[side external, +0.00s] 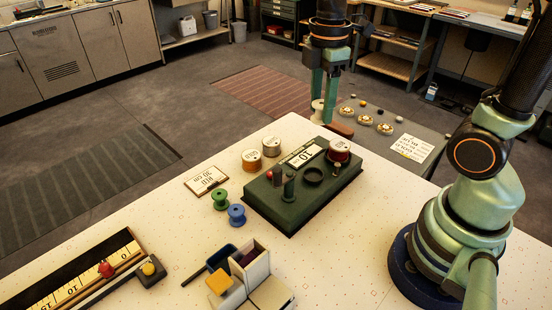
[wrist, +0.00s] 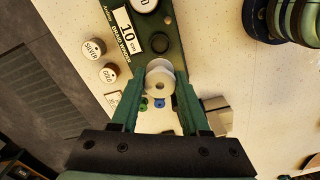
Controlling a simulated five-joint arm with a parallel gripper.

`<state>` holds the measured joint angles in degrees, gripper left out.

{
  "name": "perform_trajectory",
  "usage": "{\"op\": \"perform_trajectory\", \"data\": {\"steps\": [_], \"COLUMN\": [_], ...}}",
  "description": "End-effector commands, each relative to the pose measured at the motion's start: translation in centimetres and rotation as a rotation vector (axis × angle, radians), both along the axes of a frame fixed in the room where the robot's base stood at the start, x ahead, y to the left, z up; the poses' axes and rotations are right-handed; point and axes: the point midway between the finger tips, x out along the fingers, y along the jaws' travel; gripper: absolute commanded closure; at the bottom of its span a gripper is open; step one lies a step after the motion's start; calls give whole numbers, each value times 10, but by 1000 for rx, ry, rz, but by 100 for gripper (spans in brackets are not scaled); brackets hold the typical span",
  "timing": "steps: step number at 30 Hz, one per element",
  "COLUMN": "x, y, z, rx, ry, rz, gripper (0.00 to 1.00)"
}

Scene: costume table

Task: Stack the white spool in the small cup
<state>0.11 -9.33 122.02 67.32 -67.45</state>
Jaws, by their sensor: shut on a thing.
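My gripper (side external: 322,108) is shut on the white spool (side external: 317,112) and holds it up above the table's far edge in the side view. In the wrist view the white spool (wrist: 158,86) sits between the fingertips of my gripper (wrist: 160,82). A small dark round cup, open at the top (side external: 313,175), stands on the green box (side external: 308,205), nearer the side camera than my gripper. It looks empty.
Thread spools (side external: 251,160) stand behind the green box, and another (side external: 339,150) stands on it. Short posts (side external: 289,186) rise beside the cup.

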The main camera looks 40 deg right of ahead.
Motion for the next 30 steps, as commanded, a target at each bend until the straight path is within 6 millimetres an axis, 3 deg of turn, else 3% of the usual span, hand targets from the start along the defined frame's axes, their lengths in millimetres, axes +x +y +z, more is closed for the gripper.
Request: {"op": "perform_trajectory", "data": {"steps": [6, 12, 27, 30], "x": [-2, -2, -1, 0], "y": [0, 1, 1, 1], "z": [-56, -96, -146, -149], "rx": [0, 0, 0, 0], "ry": [9, 6, 4, 0], "rz": [0, 0, 0, 0], "gripper": [100, 100, 100, 100]}}
